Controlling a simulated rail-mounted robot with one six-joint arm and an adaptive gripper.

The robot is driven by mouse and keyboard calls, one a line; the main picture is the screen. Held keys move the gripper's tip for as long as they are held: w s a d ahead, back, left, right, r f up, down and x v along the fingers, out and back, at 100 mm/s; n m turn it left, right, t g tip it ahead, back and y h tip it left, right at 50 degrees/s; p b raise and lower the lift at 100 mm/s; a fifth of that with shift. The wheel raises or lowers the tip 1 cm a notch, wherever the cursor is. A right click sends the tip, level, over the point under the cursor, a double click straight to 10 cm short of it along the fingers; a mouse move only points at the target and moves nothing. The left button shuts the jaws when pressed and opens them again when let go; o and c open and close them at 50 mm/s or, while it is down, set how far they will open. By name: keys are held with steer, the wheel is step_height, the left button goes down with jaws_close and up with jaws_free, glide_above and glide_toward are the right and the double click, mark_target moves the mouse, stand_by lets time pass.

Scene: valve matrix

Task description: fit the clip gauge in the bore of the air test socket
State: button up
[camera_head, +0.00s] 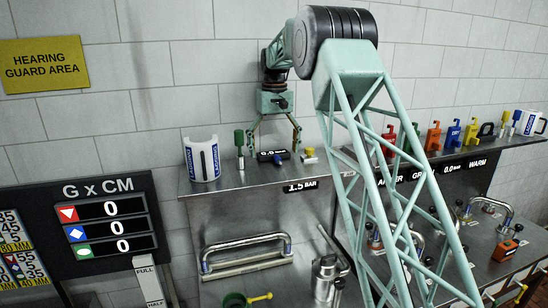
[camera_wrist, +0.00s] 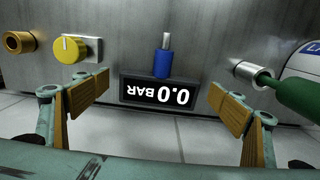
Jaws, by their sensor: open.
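My gripper (camera_head: 276,146) is open and empty, with its fingers above the shelf around a black "0.0 BAR" display (camera_head: 272,156). In the wrist view the display (camera_wrist: 158,92) lies upside down between the open fingers (camera_wrist: 158,98). A small blue piece with a silver pin (camera_wrist: 164,60) stands beside the display. A green-handled piece with a silver end (camera_wrist: 300,95) is at right there; it stands upright in the head view (camera_head: 239,140). A brass cylinder with a dark bore (camera_wrist: 18,42) is at upper left. I cannot tell which is the clip gauge or the air test socket.
A yellow knob on a pale block (camera_wrist: 76,48) is left of the display in the wrist view. A white mug (camera_head: 201,160) stands at the shelf's left end. Several coloured clip-like pieces (camera_head: 433,135) line the right shelf. A bar handle (camera_head: 245,245) is below the shelf.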

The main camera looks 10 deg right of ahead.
mark_target(274, 154)
steer(key=c, duration=1)
steer(key=shift+o, duration=0.2)
steer(key=shift+r, duration=1.8)
steer(key=shift+s+a+r+b, duration=0.35)
steer(key=shift+s+b, duration=0.3)
steer(key=shift+s, duration=1.95)
steer(key=shift+s+a+r+b, duration=0.1)
steer(key=shift+s+a+b, duration=0.45)
steer(key=shift+s, duration=2.1)
steer(key=shift+s+a+r+b, duration=0.3)
steer(key=shift+s+b, duration=0.45)
steer(key=shift+s, duration=1.85)
